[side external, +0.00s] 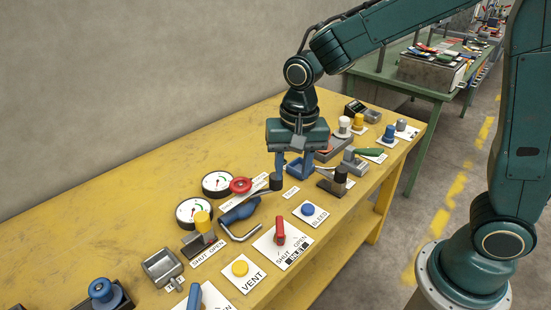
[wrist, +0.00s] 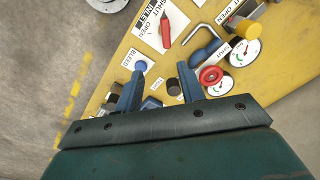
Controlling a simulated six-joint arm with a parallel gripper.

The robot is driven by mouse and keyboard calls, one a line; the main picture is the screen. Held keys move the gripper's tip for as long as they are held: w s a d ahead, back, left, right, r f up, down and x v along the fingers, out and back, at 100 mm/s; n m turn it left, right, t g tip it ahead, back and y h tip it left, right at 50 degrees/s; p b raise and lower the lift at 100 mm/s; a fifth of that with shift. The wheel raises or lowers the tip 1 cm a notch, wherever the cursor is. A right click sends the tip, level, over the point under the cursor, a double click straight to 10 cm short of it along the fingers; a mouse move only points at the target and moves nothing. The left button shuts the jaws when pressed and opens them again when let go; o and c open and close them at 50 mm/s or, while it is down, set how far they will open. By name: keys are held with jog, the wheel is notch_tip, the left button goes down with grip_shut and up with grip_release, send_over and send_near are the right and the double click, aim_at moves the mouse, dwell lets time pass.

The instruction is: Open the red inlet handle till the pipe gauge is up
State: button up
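The red inlet handle (side external: 280,232) sits on a white plate (side external: 268,250) marked SHUT, OPEN and INLET near the table's front edge. It also shows at the top of the wrist view (wrist: 165,30). Which mark it points to is hard to tell. Two round white gauges (side external: 194,212) (side external: 217,184) lie behind it to the left; which one is the pipe gauge, and their exact readings, I cannot tell. My gripper (side external: 294,172) is open and empty, fingers down, above the table behind and right of the handle. Its spread fingers (wrist: 160,72) show in the wrist view.
A red wheel (side external: 240,185), a blue BLEED button (side external: 308,209), a yellow VENT button (side external: 240,268) and a yellow-topped handle (side external: 203,222) stand around. A bent grey rod (side external: 240,235) and a blue-handled tool (side external: 240,211) lie between the gauges and the inlet plate.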

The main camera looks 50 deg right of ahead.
aim_at(280, 225)
jog(key=shift+m+g, duration=0.4)
jog(key=shift+m, duration=0.2)
jog(key=f, duration=0.1)
jog(key=w+a+f, duration=0.1)
jog(key=f, duration=0.1)
jog(key=shift+w+a+f, duration=0.3)
jog(key=shift+w+a, duration=0.05)
jog(key=shift+a, duration=0.05)
jog(key=shift+f, duration=0.2)
jog(key=shift+f, duration=6.7)
jog(key=shift+c, duration=0.2)
grip_shut()
